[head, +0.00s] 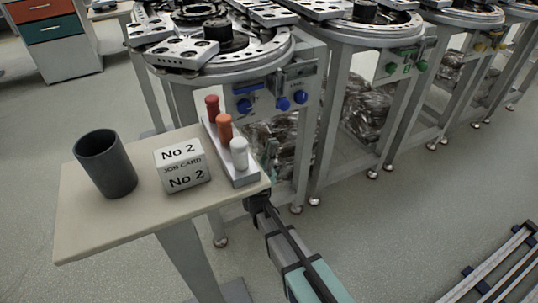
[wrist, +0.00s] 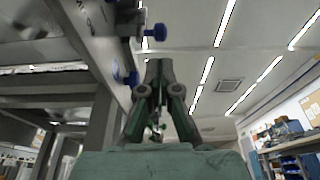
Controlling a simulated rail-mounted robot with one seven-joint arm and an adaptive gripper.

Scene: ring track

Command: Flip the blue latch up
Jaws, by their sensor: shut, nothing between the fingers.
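A station panel in the head view carries several blue fittings. A blue lever-like piece (head: 245,105), which may be the latch, is at the left; two round blue knobs (head: 283,103) (head: 300,96) are to its right. The wrist view shows a blue knob (wrist: 158,32) at the upper left of the fingers and another blue piece (wrist: 133,78) just left of them. I cannot tell which is the latch. My gripper (wrist: 159,64) is shut and empty, pointing up beside the panel.
More stations with green knobs (head: 393,68) and yellow knobs (head: 479,47) stand to the right.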

